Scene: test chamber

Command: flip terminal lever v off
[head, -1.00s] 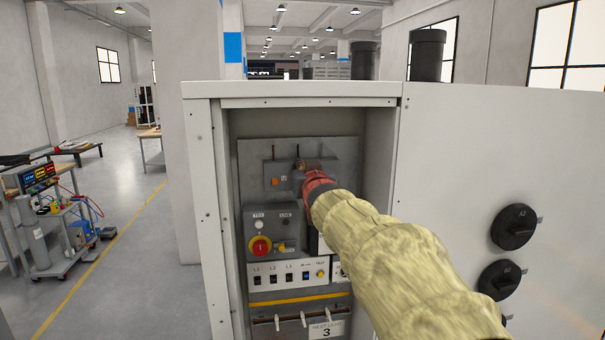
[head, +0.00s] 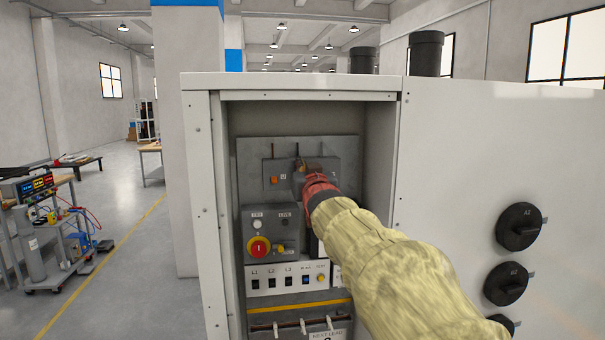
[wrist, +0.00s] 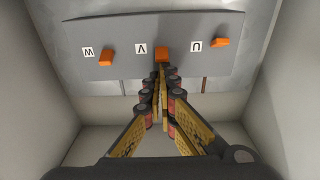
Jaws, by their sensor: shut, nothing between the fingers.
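The terminal panel in the wrist view is a grey plate (wrist: 120,70) that appears upside down, with three orange levers. Lever V (wrist: 162,54) is in the middle, beside its V label. Lever W (wrist: 106,57) is to the left and lever U (wrist: 221,42) to the right. My gripper (wrist: 160,72) is shut and empty, its fingertips right at the near edge of lever V. I cannot tell whether they touch it. In the head view lever U (head: 274,180) shows, while my sleeved arm and gripper hide levers V and W.
The panel sits inside an open grey cabinet (head: 290,87) with close side walls. Below it are a red and yellow rotary knob (head: 258,247) and a row of small switches (head: 288,279). Black knobs (head: 518,226) stick out at the right. A cart (head: 45,240) stands far left.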

